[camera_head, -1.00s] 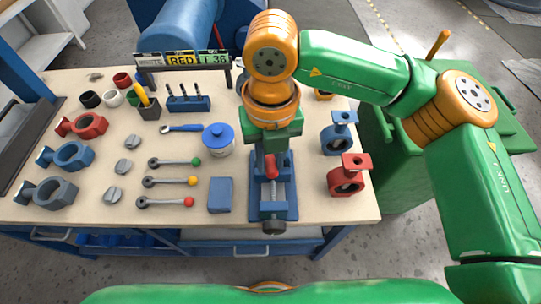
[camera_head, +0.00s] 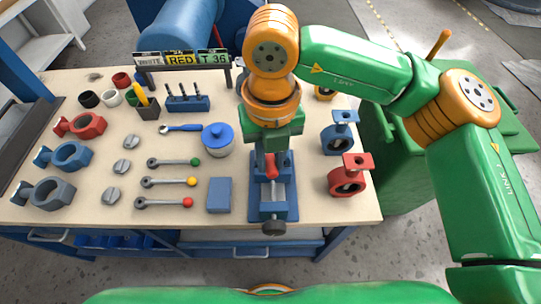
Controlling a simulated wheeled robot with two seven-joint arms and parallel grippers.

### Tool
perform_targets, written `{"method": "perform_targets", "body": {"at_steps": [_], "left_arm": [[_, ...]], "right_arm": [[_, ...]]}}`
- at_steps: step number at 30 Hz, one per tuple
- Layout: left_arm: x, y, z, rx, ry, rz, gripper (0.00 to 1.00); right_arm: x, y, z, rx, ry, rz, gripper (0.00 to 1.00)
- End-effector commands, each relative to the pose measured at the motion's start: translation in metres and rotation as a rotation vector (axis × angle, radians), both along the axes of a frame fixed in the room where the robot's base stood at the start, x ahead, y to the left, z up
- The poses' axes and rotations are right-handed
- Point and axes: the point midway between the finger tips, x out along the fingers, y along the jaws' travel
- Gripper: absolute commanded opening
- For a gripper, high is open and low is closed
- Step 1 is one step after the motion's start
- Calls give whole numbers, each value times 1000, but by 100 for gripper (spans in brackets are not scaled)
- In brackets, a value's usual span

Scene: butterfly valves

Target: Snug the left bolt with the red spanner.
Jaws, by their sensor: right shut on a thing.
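My right gripper (camera_head: 269,153) points down over the blue vise (camera_head: 288,201) and is shut. A small red piece (camera_head: 271,166) shows at its fingertips, above the vise jaws. It looks like part of the red spanner, but most of it is hidden by my gripper and wrist. The left bolt cannot be made out; my right arm covers the area behind the vise. My left gripper is not in view.
Right of the vise stand a blue valve body (camera_head: 340,138) and a red one (camera_head: 348,178). A sign (camera_head: 182,59) stands behind.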

Motion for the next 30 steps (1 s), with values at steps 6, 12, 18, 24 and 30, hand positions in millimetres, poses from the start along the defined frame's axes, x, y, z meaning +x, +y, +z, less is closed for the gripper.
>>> {"method": "perform_targets", "body": {"at_steps": [6,12,18,24,30], "left_arm": [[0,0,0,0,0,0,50],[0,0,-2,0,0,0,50],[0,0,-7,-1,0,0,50],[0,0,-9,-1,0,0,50],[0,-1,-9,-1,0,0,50]], "right_arm": [[0,0,0,0,-1,0,0],[0,0,-1,0,-1,0,0],[0,0,-5,0,-1,0,0],[0,0,-6,0,-1,0,0],[0,0,-5,0,-1,0,0]]}}
